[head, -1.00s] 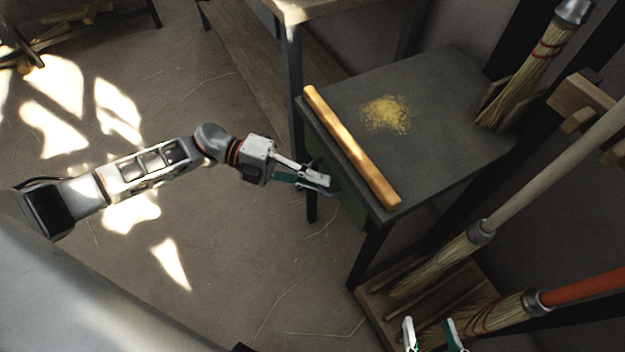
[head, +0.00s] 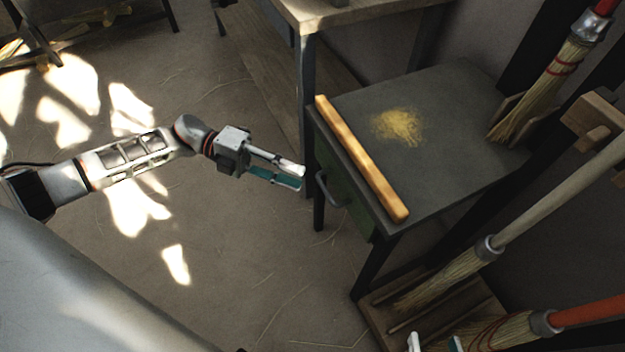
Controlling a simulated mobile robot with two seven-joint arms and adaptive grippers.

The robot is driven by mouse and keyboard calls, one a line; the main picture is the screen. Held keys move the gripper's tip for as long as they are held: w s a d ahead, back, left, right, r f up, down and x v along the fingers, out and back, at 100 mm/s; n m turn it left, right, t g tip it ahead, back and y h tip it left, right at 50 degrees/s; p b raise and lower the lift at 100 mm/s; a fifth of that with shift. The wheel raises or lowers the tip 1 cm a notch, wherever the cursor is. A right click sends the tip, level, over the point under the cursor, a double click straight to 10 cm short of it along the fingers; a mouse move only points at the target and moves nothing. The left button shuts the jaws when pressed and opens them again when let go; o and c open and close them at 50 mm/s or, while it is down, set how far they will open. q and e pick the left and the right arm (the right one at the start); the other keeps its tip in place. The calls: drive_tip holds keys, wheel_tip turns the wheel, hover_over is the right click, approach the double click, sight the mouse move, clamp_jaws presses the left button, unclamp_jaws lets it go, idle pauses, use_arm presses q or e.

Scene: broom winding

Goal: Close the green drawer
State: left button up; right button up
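The green drawer (head: 357,208) is in the small dark table in the head view. Its front sits close under the tabletop's left edge, with no open drawer interior visible. A dark bar handle (head: 331,191) sticks out from the front. My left gripper (head: 302,179) is just left of the handle, apart from it and empty. Its white upper finger and teal-padded lower finger show a narrow gap. My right gripper (head: 434,343) shows only its two spread fingertips at the bottom edge.
A wooden stick (head: 362,160) lies along the tabletop's left edge beside a patch of yellow bits (head: 398,126). Brooms (head: 560,75) stand at the right. A wooden bench (head: 300,15) is behind. The floor left of the table is clear.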

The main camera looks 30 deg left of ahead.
use_arm(q)
drive_tip(key=a, duration=0.3)
drive_tip(key=shift+s+a+r, duration=0.2)
drive_tip(key=shift+r, duration=0.05)
